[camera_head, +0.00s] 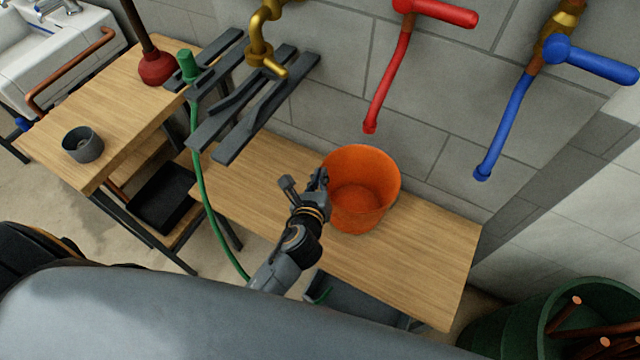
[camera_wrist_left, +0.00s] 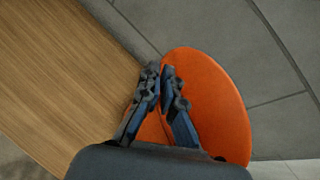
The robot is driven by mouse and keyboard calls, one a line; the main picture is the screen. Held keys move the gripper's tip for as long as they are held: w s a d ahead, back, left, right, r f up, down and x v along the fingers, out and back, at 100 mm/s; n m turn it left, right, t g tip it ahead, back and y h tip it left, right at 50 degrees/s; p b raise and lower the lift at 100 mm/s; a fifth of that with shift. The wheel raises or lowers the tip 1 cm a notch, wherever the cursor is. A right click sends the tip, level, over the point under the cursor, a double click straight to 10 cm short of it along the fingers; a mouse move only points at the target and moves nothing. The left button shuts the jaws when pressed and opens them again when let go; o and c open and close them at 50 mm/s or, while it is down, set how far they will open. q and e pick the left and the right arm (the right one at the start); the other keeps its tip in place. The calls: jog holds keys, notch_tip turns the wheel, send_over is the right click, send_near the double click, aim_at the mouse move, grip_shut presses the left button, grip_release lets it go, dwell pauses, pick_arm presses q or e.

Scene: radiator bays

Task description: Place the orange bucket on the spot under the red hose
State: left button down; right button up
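The orange bucket (camera_head: 365,200) is upright and looks empty, at the wooden bench (camera_head: 430,265); I cannot tell whether its base touches the top. The red hose (camera_head: 388,85) hangs from a red-handled tap on the wall, its end above the bucket's back rim in the picture. My left gripper (camera_head: 321,178) is at the bucket's left rim. In the left wrist view the bucket (camera_wrist_left: 212,95) lies between and right of the fingers (camera_wrist_left: 160,80), which are nearly together and pinch its wall. No marked spot shows under the hose. My right gripper is out of view.
A blue hose (camera_head: 505,125) hangs to the right, and a brass tap (camera_head: 262,40) sits above a dark slatted rack (camera_head: 240,120) to the left. A green hose (camera_head: 205,200) runs down beside the bench. A green bin (camera_head: 510,325) stands at lower right. The bench's right part is clear.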

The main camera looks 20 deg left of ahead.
pick_arm(q)
jog(key=shift+f+b, duration=0.55)
jog(key=shift+f, duration=1.05)
jog(key=c, duration=2)
grip_release()
jog(key=shift+f, duration=0.15)
jog(key=o, duration=0.5)
jog(key=v, duration=1.2)
